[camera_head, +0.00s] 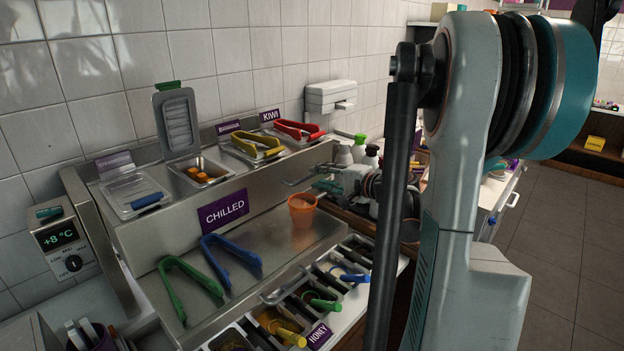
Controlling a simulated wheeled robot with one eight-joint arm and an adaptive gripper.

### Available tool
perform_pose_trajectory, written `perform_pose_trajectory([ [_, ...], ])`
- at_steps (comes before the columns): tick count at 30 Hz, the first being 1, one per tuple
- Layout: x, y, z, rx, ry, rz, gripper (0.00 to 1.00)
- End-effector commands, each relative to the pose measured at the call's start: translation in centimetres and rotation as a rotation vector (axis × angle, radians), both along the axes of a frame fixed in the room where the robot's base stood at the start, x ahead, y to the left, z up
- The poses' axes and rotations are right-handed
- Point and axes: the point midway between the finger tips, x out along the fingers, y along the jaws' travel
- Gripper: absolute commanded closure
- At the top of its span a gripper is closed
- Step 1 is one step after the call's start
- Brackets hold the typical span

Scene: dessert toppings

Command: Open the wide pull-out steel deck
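The wide steel deck (275,232) is a flat brushed-metal sheet below the purple CHILLED sign. Green tongs (190,285), blue tongs (231,257) and an orange cup (302,212) stand or lie on it. A light metal bar (290,284), perhaps its handle, runs along its front edge above the row of sauce bins. My gripper (300,183) is beyond the deck's right end, small in view and pointing left. It is apart from the metal bar. Its fingers are thin and partly merged with the background, so their opening is unclear. My arm hides the area to the right.
A raised steel shelf holds lidded tubs, one lid open (176,120), plus yellow tongs (258,146) and red tongs (298,129). Sauce bins with coloured ladles (290,334) line the front. Bottles (371,156) stand behind my gripper. Open floor (570,255) lies at right.

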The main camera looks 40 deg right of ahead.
Motion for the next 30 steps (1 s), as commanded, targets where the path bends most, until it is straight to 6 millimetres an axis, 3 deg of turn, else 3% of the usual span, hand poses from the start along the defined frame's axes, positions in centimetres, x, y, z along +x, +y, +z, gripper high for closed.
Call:
perform_pose_trajectory([
  [3, 2.0, 0.3, -0.6, 0.000, 0.001, 0.003, 0.70],
  [9, 3.8, 0.3, -0.9, -0.001, 0.001, 0.001, 0.70],
  [20, 4.2, 0.3, -0.9, -0.001, 0.001, 0.000, 0.70],
  [24, 4.2, 0.3, -0.9, -0.001, 0.001, 0.000, 1.00],
  [30, 4.2, 0.3, -0.9, -0.001, 0.001, 0.000, 1.00],
])
